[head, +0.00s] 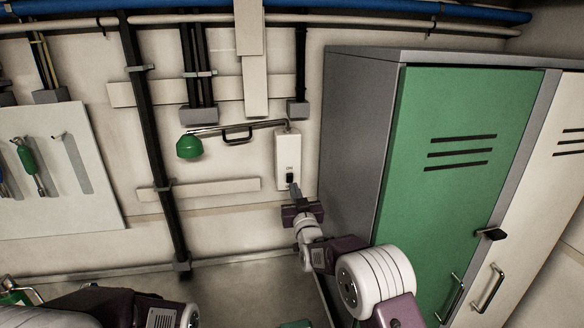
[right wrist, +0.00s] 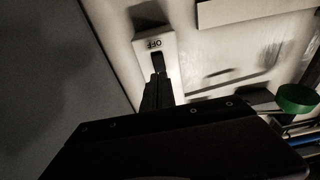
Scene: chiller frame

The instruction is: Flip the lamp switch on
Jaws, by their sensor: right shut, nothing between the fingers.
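The lamp is a white wall box (head: 287,150) with a thin arm reaching left to a green shade (head: 189,147). Its small black switch (head: 290,178) sits low on the box front. In the right wrist view the dark switch (right wrist: 158,62) lies beside the label "OFF", which appears upside down. My right gripper (head: 293,187) is shut and empty, its fingertips at the switch from below. In the right wrist view the closed fingers (right wrist: 157,82) reach the switch's edge; I cannot tell whether they touch. My left gripper is not visible; only part of an arm shows at the bottom left.
A grey locker cabinet with a green door (head: 450,170) stands close to the right of the lamp. Black pipes (head: 150,130) run down the wall at left. A white tool board (head: 55,170) hangs further left. The wall just below the lamp's arm is mostly clear.

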